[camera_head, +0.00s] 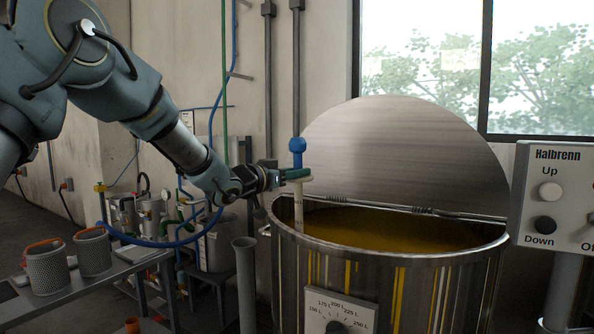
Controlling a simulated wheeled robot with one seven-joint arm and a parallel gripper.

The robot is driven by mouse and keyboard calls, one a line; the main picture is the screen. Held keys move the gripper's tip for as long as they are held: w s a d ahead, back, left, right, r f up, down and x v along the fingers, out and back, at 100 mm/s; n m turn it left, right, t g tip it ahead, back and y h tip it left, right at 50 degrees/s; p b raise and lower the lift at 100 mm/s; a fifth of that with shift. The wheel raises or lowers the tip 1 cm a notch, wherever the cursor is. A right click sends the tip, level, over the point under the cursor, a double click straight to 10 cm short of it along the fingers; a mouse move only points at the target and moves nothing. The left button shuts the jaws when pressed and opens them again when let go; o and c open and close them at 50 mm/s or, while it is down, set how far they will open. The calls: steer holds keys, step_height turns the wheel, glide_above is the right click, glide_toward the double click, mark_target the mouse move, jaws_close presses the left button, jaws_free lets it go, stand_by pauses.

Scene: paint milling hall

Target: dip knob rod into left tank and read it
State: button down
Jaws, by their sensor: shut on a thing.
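The knob rod has a blue knob (297,146) on top and a pale, marked shaft (298,208) below. My gripper (292,174) is shut on the rod just under the knob and holds it about upright. The steel tank (415,262) stands at centre right with its round lid raised at the back. Yellow-brown paint (400,230) shows inside. The shaft hangs within the left part of the tank's opening. Its lower end is hidden at the near rim, so I cannot tell how deep it reaches. Only one tank is clearly in view.
A dial plate (340,308) with litre marks is on the tank's front. A Halbrenn control box (560,200) with Up and Down buttons stands at right. A grey upright tube (245,285) is left of the tank. Perforated baskets (48,271) sit on a bench at left.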

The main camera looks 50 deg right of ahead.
mark_target(297, 219)
steer(key=shift+f+b, duration=2.85)
steer(key=shift+f, duration=1.3)
steer(key=shift+f+b, duration=1.65)
steer(key=shift+f, duration=0.75)
steer(key=shift+r, duration=0.1)
